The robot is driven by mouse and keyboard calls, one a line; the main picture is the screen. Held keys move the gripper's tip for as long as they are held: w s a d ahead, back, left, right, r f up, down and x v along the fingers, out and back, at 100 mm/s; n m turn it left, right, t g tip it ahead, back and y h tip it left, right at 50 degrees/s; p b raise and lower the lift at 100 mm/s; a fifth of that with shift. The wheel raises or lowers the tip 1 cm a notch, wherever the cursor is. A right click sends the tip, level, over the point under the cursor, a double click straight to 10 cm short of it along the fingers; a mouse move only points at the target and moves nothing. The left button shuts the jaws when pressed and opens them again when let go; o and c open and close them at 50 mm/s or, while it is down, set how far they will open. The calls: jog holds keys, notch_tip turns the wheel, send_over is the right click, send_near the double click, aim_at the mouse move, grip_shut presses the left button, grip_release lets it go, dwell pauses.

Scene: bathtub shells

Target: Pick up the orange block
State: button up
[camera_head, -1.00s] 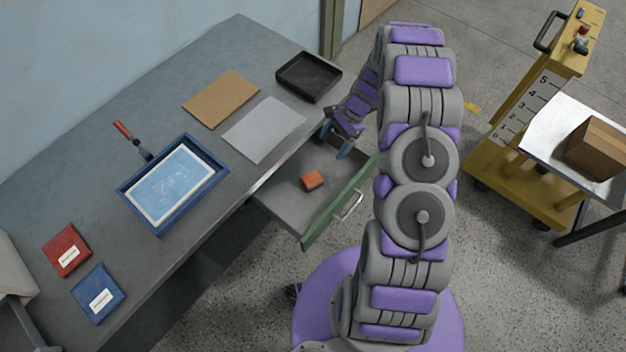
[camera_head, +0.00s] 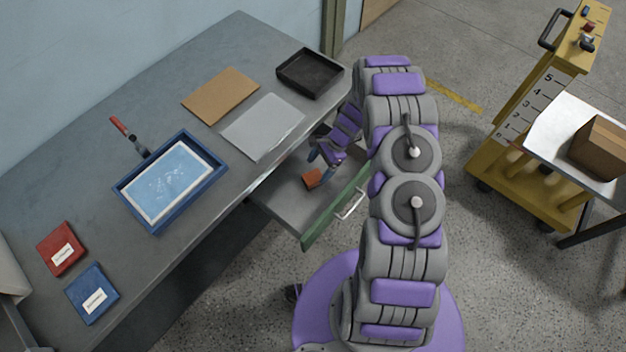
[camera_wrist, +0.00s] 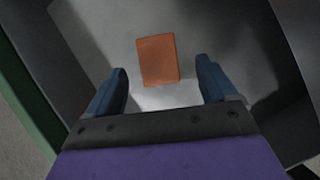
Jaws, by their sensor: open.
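The orange block (camera_head: 312,177) lies on the floor of an open drawer (camera_head: 285,204) under the grey bench. My gripper (camera_head: 321,165) is inside the drawer area, just above and close to the block. In the wrist view the block (camera_wrist: 158,60) shows ahead of and between the two blue fingers of my gripper (camera_wrist: 165,82), a little left of centre. The fingers are spread wide and nothing is between their tips. I cannot tell exactly how high the fingertips are above the drawer floor.
The drawer's green front (camera_head: 335,205) with its handle borders the right side. The grey bench top (camera_head: 90,165) overhangs the left side and holds a blue tray (camera_head: 125,192), a black tray (camera_head: 310,73) and flat sheets. A yellow cart (camera_head: 510,160) stands at right.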

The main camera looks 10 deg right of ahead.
aim_at(314, 176)
jog(key=b+x, duration=0.1)
jog(key=x, duration=0.4)
jog(key=shift+s+f+b, duration=0.15)
jog(key=shift+f+b, duration=0.2)
jog(key=shift+b, duration=0.05)
jog(key=c, duration=1.2)
jog(key=shift+r+p, duration=1.25)
jog(key=shift+r, duration=3.8)
